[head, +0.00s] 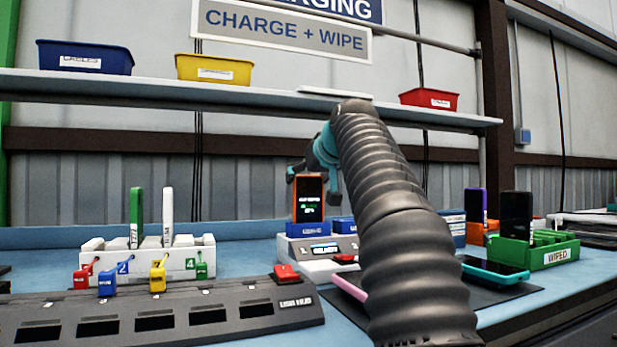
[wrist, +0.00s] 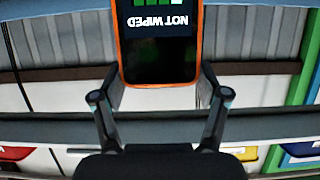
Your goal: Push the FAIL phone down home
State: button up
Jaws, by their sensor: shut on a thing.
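An orange-edged phone (head: 309,200) stands upright in the head view, its lower end at a blue holder (head: 307,230) on the grey and white station (head: 350,245). Whether it is fully seated cannot be told. In the wrist view the phone's screen (wrist: 160,45) reads NOT WIPED, upside down; no FAIL mark is legible. My gripper (head: 312,172) is shut on the phone near its top. In the wrist view my gripper's fingers (wrist: 160,92) lie along both sides of the phone. My arm hides part of the station.
Behind my arm at right, a black phone (head: 516,215) stands by the green WIPED rack (head: 556,257). A teal-edged phone (head: 495,271) lies on a dark mat. A white rack (head: 150,255) with cable plugs and a dark hub (head: 170,318) fill the left. A shelf (head: 250,90) hangs above.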

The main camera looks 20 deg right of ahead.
jog(key=o, duration=1.7)
jog(key=v, duration=1.2)
